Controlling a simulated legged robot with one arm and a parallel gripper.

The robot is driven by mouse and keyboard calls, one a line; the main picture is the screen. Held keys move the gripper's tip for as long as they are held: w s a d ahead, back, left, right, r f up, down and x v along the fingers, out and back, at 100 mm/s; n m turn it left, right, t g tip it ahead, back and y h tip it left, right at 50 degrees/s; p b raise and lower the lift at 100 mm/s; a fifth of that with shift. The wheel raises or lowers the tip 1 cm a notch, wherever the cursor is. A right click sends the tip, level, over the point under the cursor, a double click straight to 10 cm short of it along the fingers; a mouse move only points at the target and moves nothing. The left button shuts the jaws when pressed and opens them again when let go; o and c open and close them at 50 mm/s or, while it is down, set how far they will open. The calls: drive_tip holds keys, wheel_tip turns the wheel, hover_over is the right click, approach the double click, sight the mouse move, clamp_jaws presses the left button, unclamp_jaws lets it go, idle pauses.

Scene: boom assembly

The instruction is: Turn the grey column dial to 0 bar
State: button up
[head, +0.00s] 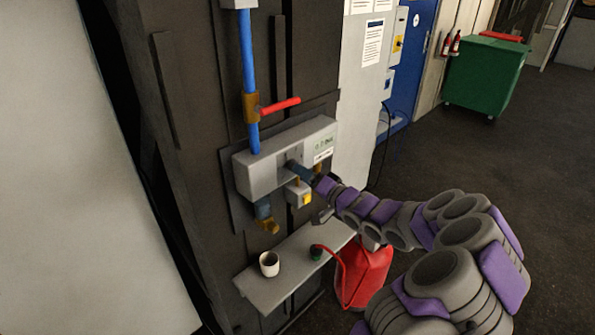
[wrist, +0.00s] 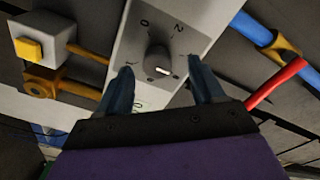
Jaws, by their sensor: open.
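A dark grey round dial (wrist: 157,58) sits on the light grey control box (wrist: 135,35) in the wrist view. A short white mark shows at its lower right edge. A "0" and a "2" are printed above it in that view; other marks around it are hard to read. My gripper (wrist: 161,69) is open, with one blue-grey finger on each side of the dial. I cannot tell whether the fingers touch it. In the head view my gripper (head: 300,172) reaches the front of the control box (head: 262,172), and the dial cannot be made out there.
A blue pipe (head: 247,60) with a red lever (head: 280,105) stands above the box. A yellow-buttoned switch box (head: 299,194) and a brass tap (head: 268,224) are below. A shelf (head: 265,296) holds a white cup (head: 269,264). A red can (head: 365,275) stands beside it.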

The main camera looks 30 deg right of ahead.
drive_tip(key=w, duration=0.4)
drive_tip(key=shift+d+f, duration=0.2)
drive_tip(key=shift+d, duration=0.05)
drive_tip(key=shift+w+a+r, duration=0.1)
drive_tip(key=shift+a, duration=0.55)
drive_tip(key=shift+d, duration=0.3)
drive_tip(key=c, duration=0.6)
drive_tip(key=shift+a, duration=0.1)
drive_tip(key=c, duration=0.5)
